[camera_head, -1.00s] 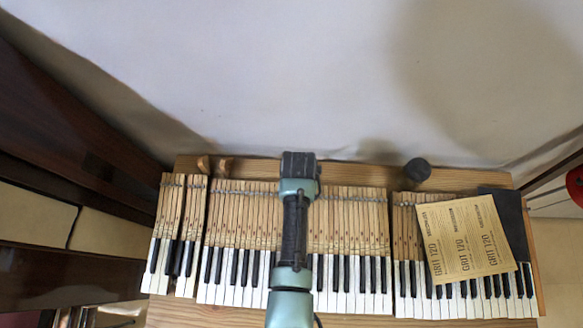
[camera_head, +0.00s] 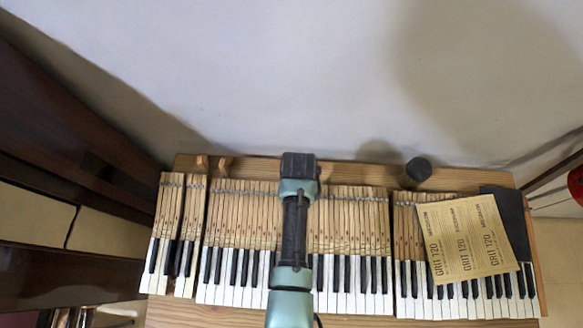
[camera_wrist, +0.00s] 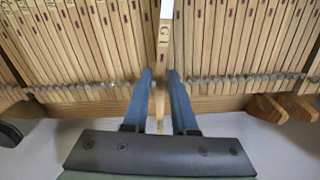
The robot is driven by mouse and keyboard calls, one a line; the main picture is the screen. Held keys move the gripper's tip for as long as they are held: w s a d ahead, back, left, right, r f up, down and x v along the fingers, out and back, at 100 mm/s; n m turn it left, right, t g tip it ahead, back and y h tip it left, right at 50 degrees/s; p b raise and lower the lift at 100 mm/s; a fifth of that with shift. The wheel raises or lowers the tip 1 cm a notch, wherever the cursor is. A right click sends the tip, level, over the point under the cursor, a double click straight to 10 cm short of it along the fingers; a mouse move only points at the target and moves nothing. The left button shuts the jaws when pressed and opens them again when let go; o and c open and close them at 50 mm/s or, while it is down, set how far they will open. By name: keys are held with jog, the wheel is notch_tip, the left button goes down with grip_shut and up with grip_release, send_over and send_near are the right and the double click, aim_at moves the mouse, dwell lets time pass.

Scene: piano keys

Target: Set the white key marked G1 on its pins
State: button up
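The wooden key marked G1 (camera_wrist: 164,42) stands out above the row of keys in the wrist view, with its mark and a bit of white showing at the top edge. My gripper (camera_wrist: 160,76) has its two blue fingers on either side of this key's wooden shank and looks shut on it. The key's bare end sticks out between the fingers toward the palm. In the head view my gripper (camera_head: 300,165) is seen from above at the back of the keyboard, and my arm hides the key. The pins under the key are hidden.
The other keys (camera_head: 345,215) lie side by side, with narrow gaps at left and right. Sandpaper sheets (camera_head: 462,238) and a dark sheet (camera_head: 508,212) cover part of the right keys. A dark cylinder (camera_head: 418,170) and small wooden pieces (camera_head: 222,166) stand along the back.

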jog(key=shift+f, duration=0.45)
grip_shut()
dwell(1.5)
